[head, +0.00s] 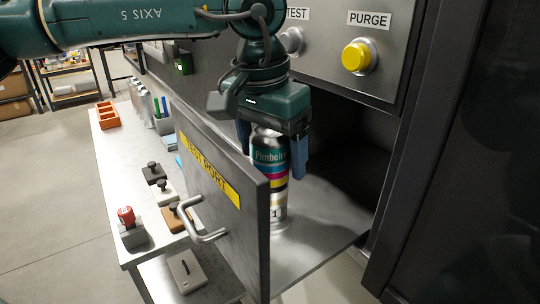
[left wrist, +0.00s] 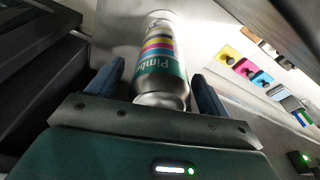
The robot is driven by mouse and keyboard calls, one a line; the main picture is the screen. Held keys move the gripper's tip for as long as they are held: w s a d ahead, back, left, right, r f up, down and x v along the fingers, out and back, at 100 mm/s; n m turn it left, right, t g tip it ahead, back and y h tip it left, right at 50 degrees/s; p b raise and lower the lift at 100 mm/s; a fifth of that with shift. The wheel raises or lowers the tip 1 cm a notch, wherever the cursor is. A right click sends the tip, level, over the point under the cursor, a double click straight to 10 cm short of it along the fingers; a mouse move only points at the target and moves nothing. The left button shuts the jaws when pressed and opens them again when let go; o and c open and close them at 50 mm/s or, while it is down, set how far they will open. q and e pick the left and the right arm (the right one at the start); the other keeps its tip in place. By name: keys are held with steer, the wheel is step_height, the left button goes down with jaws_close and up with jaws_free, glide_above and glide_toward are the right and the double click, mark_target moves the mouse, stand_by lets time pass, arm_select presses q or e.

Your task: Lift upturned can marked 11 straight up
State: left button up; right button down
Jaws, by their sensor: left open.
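The can (head: 272,170) stands upright on the grey floor of the test port, with cyan, magenta, yellow and black bands and a "Pimbe…" label. A "1" shows low on it; the rest of the number is turned from view. My left gripper (head: 272,153) points down over the can, open, with one blue finger on each side of the can's upper part. In the left wrist view the can (left wrist: 160,62) lies between the two fingers (left wrist: 158,85), with a visible gap on the right. The can's top is partly hidden by the gripper. My right gripper is not in view.
The open TEST PORT door (head: 222,205) with its handle (head: 205,222) stands close left of the can. The machine panel with the yellow PURGE button (head: 358,56) is above right. A bench (head: 107,190) with stamps and an orange tray (head: 107,115) lies left.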

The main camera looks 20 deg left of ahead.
arm_select(q)
steer(key=shift+f, duration=0.2)
steer(key=c, duration=1.1)
steer(key=shift+r, duration=0.1)
step_height(320, 180, up, 10)
steer(key=shift+f, duration=0.1)
stand_by(0.5)
